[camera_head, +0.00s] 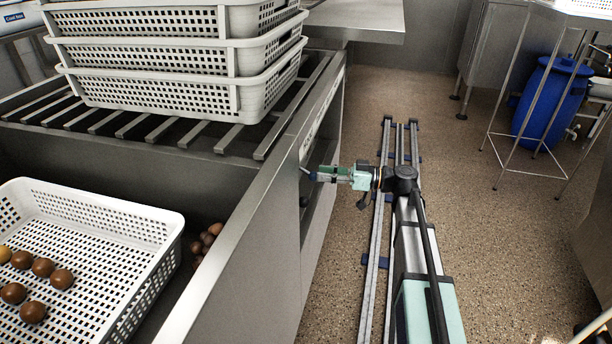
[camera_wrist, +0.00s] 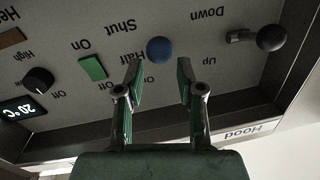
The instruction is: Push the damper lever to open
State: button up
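A blue ball-ended lever (camera_wrist: 160,50) stands out from a grey control panel (camera_wrist: 195,62) in the wrist view. In the head view my gripper (camera_head: 313,175) is at the bench's side face, and the panel's lettering is mostly hidden.
The panel also has a black ball lever (camera_wrist: 271,39) by "Up" and "Down", a green switch (camera_wrist: 93,68), a black dial (camera_wrist: 38,81) and a display (camera_wrist: 22,108). White perforated baskets (camera_head: 170,227) sit on the bench.

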aim_at(306, 172)
jog(key=shift+w+a+b, duration=0.15)
jog(key=shift+a+b, duration=0.15)
jog(key=shift+a, duration=1.2)
jog(key=shift+w+a+b, duration=0.15)
jog(key=shift+a+b, duration=0.15)
jog(key=shift+a, duration=1.2)
grip_shut()
